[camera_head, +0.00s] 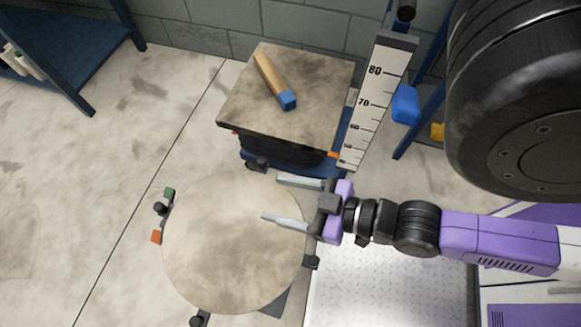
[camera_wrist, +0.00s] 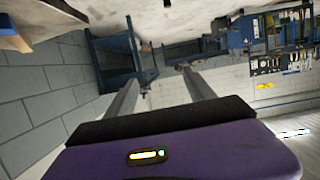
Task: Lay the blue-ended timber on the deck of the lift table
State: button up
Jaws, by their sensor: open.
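The blue-ended timber (camera_head: 267,75) is a light wooden bar with one blue end. In the head view it lies slantwise on a square, mottled deck (camera_head: 316,76), blue end toward the near side. The deck stands on a dark body with a blue base and looks like the lift table. My gripper (camera_head: 271,198) is open and empty, its two fingers apart and pointing left, in front of this table and apart from the timber.
A round mottled top (camera_head: 232,245) with small knobs around its rim lies below and left of my gripper. A numbered height scale (camera_head: 372,100) stands right of the square deck. A blue shelf (camera_head: 62,50) is at upper left. The floor at left is clear.

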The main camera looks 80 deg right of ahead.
jog(key=a+r, duration=0.1)
jog(key=s+a+r+n+y, duration=0.1)
jog(key=r, duration=0.1)
jog(key=s+r+y, duration=0.1)
jog(key=shift+a+r, duration=0.4)
notch_tip(320, 180, up, 16)
jog(key=p, duration=1.6)
